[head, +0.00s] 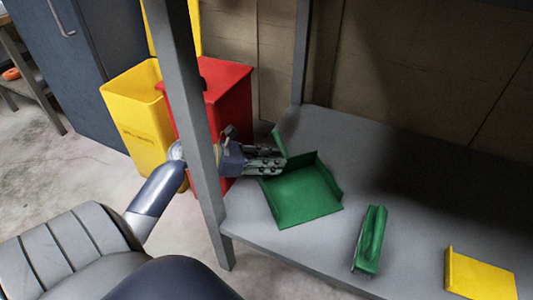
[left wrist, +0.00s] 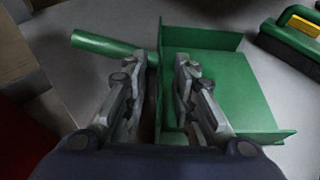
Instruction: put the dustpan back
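The green dustpan (head: 305,195) lies on the grey shelf, near its left end; its tray also shows in the left wrist view (left wrist: 230,90). Its round handle (left wrist: 105,45) sticks out to the left in the left wrist view. My left gripper (head: 280,167) reaches in past the shelf post to the dustpan's handle side. In the left wrist view the two fingers (left wrist: 169,62) are apart, with the dustpan's rear wall between them. I see no firm grip on it. My right gripper is not in view.
A green hand brush (head: 371,240) and a yellow dustpan-like piece (head: 480,275) lie on the shelf to the right. A grey post (head: 195,120) stands close to my left forearm. Yellow (head: 140,125) and red (head: 222,100) bins stand behind it. The shelf's back is clear.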

